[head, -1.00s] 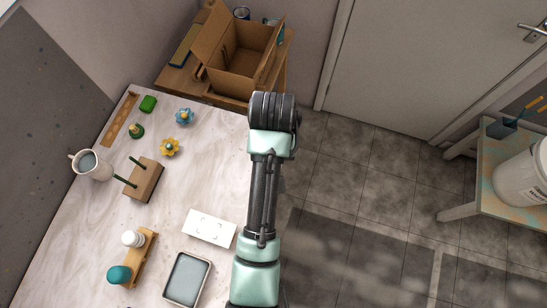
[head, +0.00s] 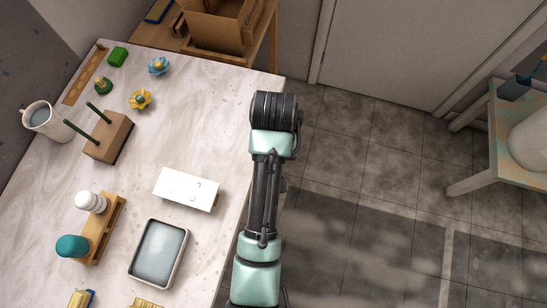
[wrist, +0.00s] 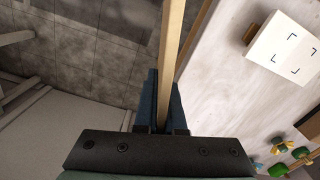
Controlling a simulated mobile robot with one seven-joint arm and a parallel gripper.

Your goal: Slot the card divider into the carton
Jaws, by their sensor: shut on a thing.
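The brown cardboard carton (head: 215,38) stands open on a wooden stand at the top of the head view, partly cut off by the frame edge. In the wrist view my gripper (wrist: 163,100) is shut on the card divider (wrist: 178,35), seen nearly edge-on as a narrow tan strip running up past the top edge. In the head view my arm hides the gripper and divider. The arm is over the floor just right of the table, well apart from the carton.
The marble-topped table (head: 215,120) carries a white box (head: 187,189), a grey tray (head: 158,253), a wooden block with green pegs (head: 107,137), a mug (head: 42,118) and flowers. A side table (head: 480,180) with a white bucket stands at right. Open tiled floor lies between.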

